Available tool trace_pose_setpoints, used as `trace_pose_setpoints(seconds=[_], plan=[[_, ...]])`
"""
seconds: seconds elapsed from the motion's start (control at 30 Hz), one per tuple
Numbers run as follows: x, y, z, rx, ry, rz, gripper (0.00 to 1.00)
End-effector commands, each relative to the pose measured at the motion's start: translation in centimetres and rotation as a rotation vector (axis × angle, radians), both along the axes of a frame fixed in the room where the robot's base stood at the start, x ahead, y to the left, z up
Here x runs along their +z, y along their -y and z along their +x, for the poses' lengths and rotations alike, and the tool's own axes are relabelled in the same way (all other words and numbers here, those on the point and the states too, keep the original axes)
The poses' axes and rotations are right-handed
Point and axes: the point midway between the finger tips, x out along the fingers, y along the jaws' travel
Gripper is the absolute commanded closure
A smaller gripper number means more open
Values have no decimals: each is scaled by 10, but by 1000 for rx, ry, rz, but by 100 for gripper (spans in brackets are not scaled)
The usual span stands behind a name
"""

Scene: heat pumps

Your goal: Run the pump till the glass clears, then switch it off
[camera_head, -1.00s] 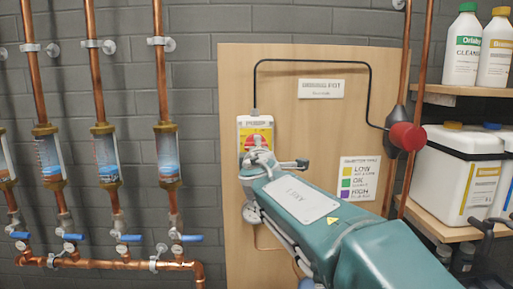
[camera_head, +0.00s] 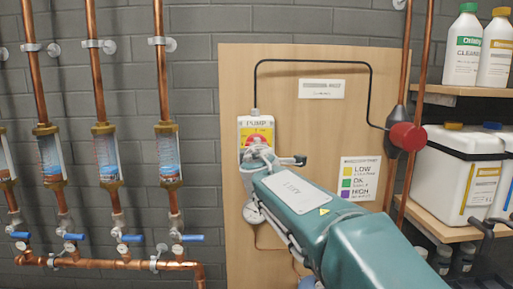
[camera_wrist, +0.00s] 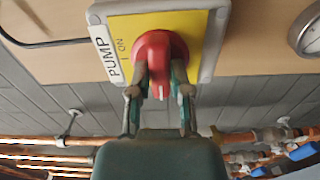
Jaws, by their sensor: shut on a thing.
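The pump switch is a red knob (camera_wrist: 153,62) on a yellow plate (camera_wrist: 195,32) lettered "PUMP" and "ON" in the wrist view. In the head view the switch box (camera_head: 256,122) is at the left of a wooden board. My gripper (camera_wrist: 160,78) is shut on the red knob, with one finger on each side. In the head view my gripper (camera_head: 257,160) covers the lower part of the switch. Several sight glasses (camera_head: 168,155) with brass ends sit in copper pipes on the left. They show blue liquid low down and a paler part above.
Blue-handled valves (camera_head: 190,238) sit below the glasses. A black hose runs from the switch box to a red-capped fitting (camera_head: 407,136). A LOW/OK/HIGH card (camera_head: 360,180) is on the board (camera_head: 300,130). Shelves at right hold bottles and a white container (camera_head: 460,170).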

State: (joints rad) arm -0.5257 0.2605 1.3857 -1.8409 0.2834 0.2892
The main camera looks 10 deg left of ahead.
Motion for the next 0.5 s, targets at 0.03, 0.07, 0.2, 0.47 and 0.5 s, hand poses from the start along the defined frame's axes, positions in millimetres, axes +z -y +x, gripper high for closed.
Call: trace_pose_setpoints(seconds=[0.03, 0.07, 0.2, 0.47, 0.5], plan=[[-3, -1, 1, 1, -10, 23, 100], [-3, -1, 1, 1, -18, 49, 100], [-3, -1, 1, 1, -58, 201, 100], [-4, -1, 1, 2, -127, 460, 100], [-5, -1, 1, 2, -132, 480, 100]])
